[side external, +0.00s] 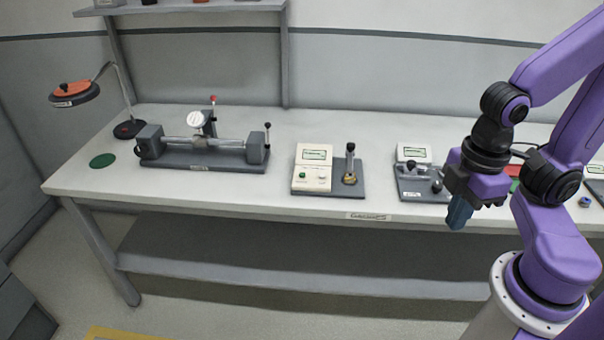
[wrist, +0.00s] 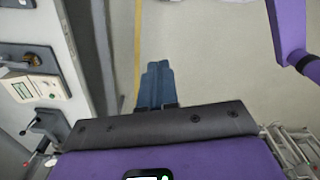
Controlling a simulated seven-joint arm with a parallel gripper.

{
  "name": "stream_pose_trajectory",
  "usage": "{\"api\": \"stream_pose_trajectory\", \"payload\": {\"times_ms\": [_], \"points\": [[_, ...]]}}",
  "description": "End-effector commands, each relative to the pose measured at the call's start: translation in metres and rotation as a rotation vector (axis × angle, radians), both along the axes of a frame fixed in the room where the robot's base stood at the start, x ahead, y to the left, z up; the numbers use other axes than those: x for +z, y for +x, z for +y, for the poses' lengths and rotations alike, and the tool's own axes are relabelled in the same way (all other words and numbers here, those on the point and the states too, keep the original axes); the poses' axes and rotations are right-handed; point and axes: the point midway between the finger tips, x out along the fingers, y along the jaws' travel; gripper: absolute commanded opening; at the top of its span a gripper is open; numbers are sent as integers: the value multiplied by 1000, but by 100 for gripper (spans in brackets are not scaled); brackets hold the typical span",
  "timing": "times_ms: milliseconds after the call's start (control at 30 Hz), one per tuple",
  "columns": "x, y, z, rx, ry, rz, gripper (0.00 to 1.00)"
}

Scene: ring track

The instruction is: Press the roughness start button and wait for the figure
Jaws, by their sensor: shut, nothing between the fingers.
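A cream box (side external: 312,168) with a small green screen and a green button (side external: 303,174) stands mid-bench beside a grey base bearing a post and a brass part (side external: 349,178). A second instrument (side external: 414,153), with a screen and a horizontal probe-like arm, stands to its right, partly hidden by my gripper. I cannot read which is the roughness one. My gripper (side external: 459,213) points down in front of the bench's front edge, apart from both instruments. Its blue fingers (wrist: 156,86) are shut and empty. The cream box shows at the left of the wrist view (wrist: 35,88).
A long bench fixture with a dial gauge (side external: 196,119) stands at the left of the bench (side external: 240,205), near a green disc (side external: 102,160) and an orange-topped lamp (side external: 75,93). More items sit behind my arm at the right. The floor before the bench is clear.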

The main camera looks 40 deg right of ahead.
Motion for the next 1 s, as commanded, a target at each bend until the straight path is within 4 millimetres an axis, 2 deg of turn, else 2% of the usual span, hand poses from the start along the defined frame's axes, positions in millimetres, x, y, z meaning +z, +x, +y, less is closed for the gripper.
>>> {"api": "stream_pose_trajectory", "payload": {"times_ms": [800, 933, 1000], "points": [[0, 0, 0, -2, 0, 0, 0], [0, 11, 5, -41, 8, -20, 0], [-1, 25, 11, -93, 19, -46, 0]]}}
